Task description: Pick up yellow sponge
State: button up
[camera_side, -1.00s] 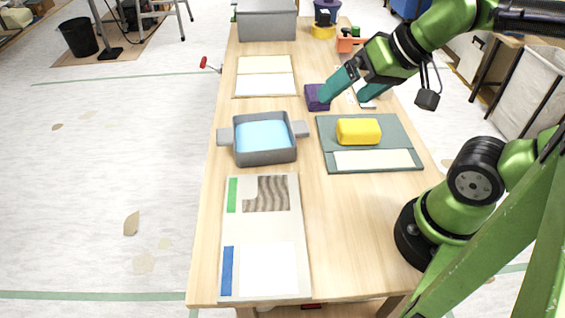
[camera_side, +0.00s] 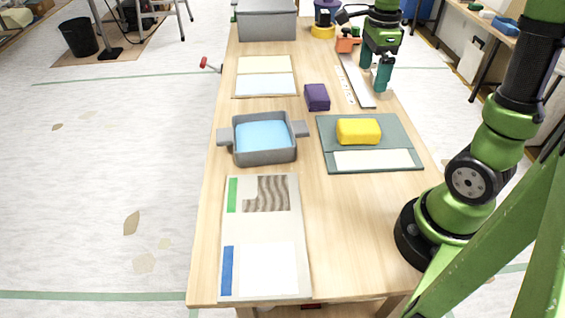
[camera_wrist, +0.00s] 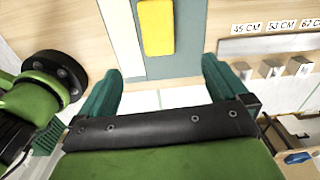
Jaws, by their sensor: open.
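The yellow sponge (camera_side: 358,131) lies on a grey-green mat (camera_side: 332,130) with a white strip (camera_side: 372,160) on the right half of the table. My gripper (camera_side: 377,80) is open and empty, with teal fingers pointing down. It is above the table's right side, farther back than the sponge, near a long metal ruler. In the wrist view the sponge (camera_wrist: 156,28) shows at the top centre, on the mat (camera_wrist: 196,40). There it lies beyond the open fingers (camera_wrist: 160,85), apart from them.
A purple block (camera_side: 317,97) sits behind the mat. A grey tray with blue liquid (camera_side: 264,136) stands to the left. A grey bin (camera_side: 266,20) and an orange tool (camera_side: 347,42) are at the back. A sample sheet (camera_side: 265,235) lies in front; bare table is to its right.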

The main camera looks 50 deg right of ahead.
aim_at(361, 125)
jog(key=shift+m, duration=0.5)
notch_tip(361, 125, down, 17)
jog(key=shift+s+a+r, duration=0.1)
jog(key=shift+a, duration=0.05)
jog(key=c, duration=1)
notch_tip(361, 125, up, 10)
jog(key=shift+c, duration=0.2)
